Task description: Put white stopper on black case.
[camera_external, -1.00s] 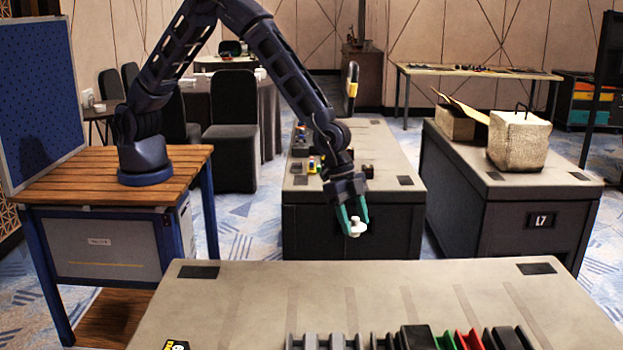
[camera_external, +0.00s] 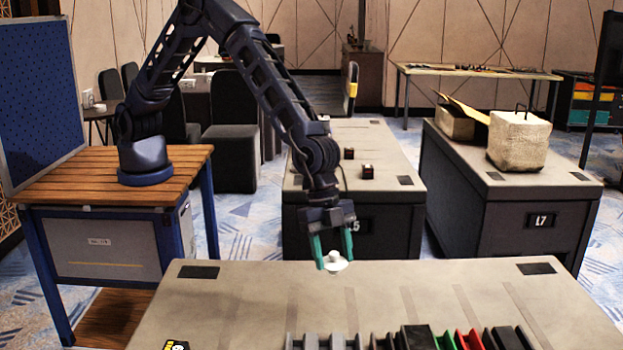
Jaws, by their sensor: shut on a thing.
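My gripper (camera_external: 332,254), with teal fingers, is shut on the white stopper (camera_external: 335,264), a small round white piece with a wider lower rim. It hangs in the air near the far edge of the near table. At the bottom edge of the view, a row of ribbed cases stands on this table, cut off by the frame. Black pieces show in the row, one in its middle (camera_external: 384,342) and one at its right end (camera_external: 507,338); I cannot tell which is the black case. The stopper is apart from the row, behind and left of the black pieces.
The near table (camera_external: 240,290) has clear room between its far edge and the row. Grey cases (camera_external: 324,341), a green case (camera_external: 446,341) and a red case (camera_external: 468,340) are in the row. A yellow-and-black item (camera_external: 176,345) lies at the lower left.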

